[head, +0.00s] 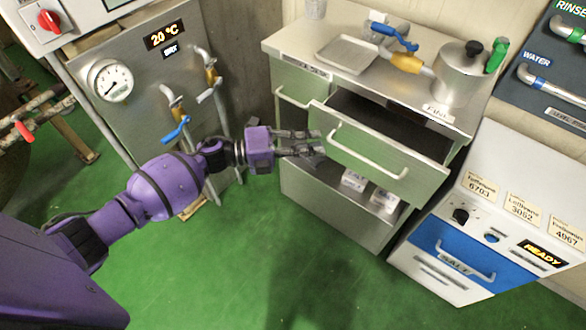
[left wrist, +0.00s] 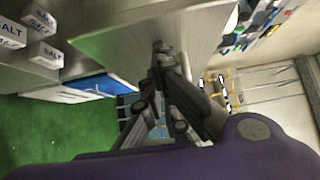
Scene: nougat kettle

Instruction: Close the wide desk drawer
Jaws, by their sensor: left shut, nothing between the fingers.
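The wide desk drawer (head: 378,153) is pulled out from the metal desk (head: 290,50), with its grey front and long bar handle (head: 365,155) facing me. My left gripper (head: 318,145) is shut and empty at the left end of the drawer front. In the left wrist view the shut fingers (left wrist: 160,55) reach up to the grey drawer panel (left wrist: 150,35). I cannot tell if they touch it. My right gripper is in neither view.
A kettle (head: 458,75), a tray (head: 347,54) and blue-handled valve parts (head: 394,37) stand on the desk top. Salt boxes (head: 384,200) sit on the shelf under the drawer. A white and blue cabinet (head: 463,250) stands close right. Green floor (head: 240,270) is clear in front.

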